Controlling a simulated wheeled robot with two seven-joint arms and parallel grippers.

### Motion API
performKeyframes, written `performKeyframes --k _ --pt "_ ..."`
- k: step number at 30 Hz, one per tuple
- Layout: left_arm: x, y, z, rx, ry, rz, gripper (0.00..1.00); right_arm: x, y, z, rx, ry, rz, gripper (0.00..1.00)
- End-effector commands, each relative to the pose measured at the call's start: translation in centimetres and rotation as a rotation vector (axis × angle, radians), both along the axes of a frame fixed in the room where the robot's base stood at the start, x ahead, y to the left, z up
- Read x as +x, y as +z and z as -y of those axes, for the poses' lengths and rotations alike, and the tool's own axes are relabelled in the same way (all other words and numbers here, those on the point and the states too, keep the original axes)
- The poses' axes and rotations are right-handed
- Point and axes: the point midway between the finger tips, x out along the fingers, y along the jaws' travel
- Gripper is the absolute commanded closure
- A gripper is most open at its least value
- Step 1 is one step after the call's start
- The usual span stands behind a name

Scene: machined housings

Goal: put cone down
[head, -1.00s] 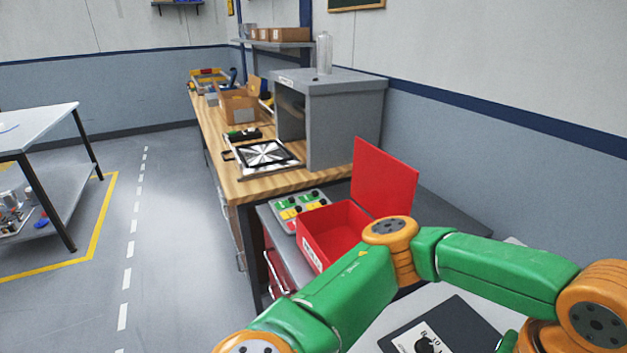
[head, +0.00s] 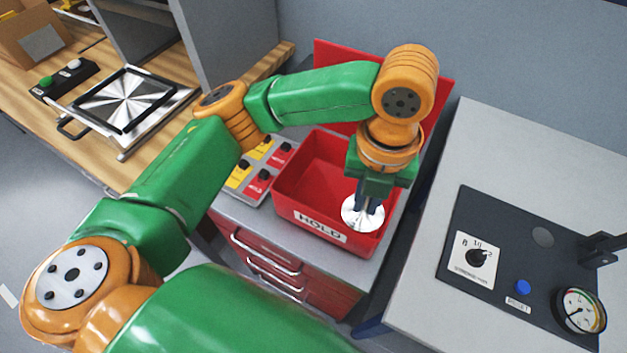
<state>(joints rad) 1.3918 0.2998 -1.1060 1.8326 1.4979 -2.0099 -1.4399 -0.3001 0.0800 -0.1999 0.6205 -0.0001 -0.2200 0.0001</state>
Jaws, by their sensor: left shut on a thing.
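My left gripper (head: 369,205) points down over the front right part of the open red box marked HOLD (head: 322,229). It is shut on a shiny metal piece, the cone (head: 354,217), which looks like a pale disc from above. The fingers hide part of the cone. I cannot tell whether it touches the box floor or hangs just above it. The rest of the box looks empty. My right gripper is not in view.
The box's red lid (head: 330,60) stands open behind. A button panel (head: 258,174) lies left of the box. To the right, a grey bench (head: 420,300) carries a dark panel (head: 520,240) with a dial, blue button and gauge.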

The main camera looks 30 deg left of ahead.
Motion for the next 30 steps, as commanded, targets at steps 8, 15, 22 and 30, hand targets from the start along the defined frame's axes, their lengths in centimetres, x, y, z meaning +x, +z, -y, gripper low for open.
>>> performKeyframes --k 8,15,22,30 --pt "2.1 -3.5 -5.6 0.0 0.003 -0.005 1.0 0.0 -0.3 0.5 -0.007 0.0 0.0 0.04" --pt "3.2 -6.8 -8.4 0.002 0.002 -0.001 1.0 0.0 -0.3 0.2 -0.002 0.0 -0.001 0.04" --pt "3.6 -10.2 -9.6 0.003 -0.001 -0.006 1.0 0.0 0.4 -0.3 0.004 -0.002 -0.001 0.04" --pt "3.7 -11.3 -9.5 0.0 -0.002 0.002 1.0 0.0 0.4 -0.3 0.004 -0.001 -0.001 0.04"
